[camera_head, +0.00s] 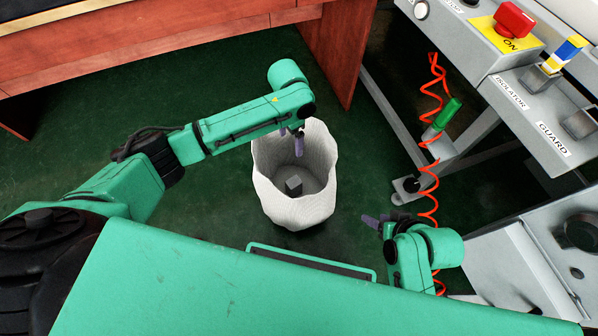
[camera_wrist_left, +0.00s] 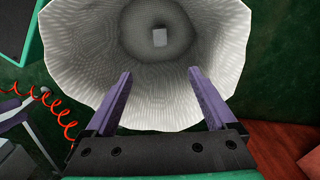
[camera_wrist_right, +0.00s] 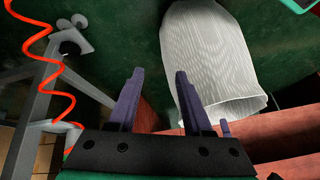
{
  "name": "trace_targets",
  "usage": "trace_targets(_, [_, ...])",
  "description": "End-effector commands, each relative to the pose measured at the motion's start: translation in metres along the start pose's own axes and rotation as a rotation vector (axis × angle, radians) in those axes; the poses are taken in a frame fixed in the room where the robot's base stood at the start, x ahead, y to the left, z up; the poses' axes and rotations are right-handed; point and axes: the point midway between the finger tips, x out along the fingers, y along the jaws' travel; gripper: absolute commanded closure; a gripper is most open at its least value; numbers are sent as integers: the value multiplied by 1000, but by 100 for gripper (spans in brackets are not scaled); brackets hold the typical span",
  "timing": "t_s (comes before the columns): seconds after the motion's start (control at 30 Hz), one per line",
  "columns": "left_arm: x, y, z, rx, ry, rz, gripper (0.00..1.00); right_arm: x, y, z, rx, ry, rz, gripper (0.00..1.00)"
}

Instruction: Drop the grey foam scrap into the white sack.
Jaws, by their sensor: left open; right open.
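The white sack (camera_head: 292,204) stands open on the green floor in the middle of the head view. The grey foam scrap (camera_head: 293,184) is a small block inside it, at the bottom. In the left wrist view the scrap (camera_wrist_left: 159,37) shows deep inside the sack (camera_wrist_left: 85,50). My left gripper (camera_head: 299,143) is above the sack's mouth, open and empty. Its two fingers (camera_wrist_left: 158,88) point down into the sack, apart from the scrap. My right gripper (camera_head: 375,220) is open and empty, to the right of the sack. The right wrist view shows the sack (camera_wrist_right: 208,60) from its side.
A reddish wooden desk (camera_head: 200,45) stands behind the sack. A grey machine frame with a control panel (camera_head: 510,90) is at the right. A red coiled hose (camera_head: 432,180) hangs near my right arm. Green floor is clear left of the sack.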

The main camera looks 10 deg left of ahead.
Motion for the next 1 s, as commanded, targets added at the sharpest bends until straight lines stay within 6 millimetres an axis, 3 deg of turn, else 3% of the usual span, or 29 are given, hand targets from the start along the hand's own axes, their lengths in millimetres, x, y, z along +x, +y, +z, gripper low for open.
trace_targets(0.17, [-20, 0, 0, 0, 2, 0, 10, -20, 10, 1, 6, -75, 33, 50])
trace_targets(0.4, [-74, 0, -1, 1, 4, -1, 10, -74, 34, 20, 49, -303, 117, 50])
trace_targets(0.5, [-103, 0, -1, 1, 4, 0, 10, -61, 42, 30, 63, -346, 136, 50])
trace_targets(0.7, [-140, 0, 0, 0, 2, 0, 10, -25, 52, 45, 70, -350, 149, 50])
trace_targets(1.0, [-145, 0, 0, 0, 0, 0, 10, -16, 54, 51, 72, -350, 152, 50])
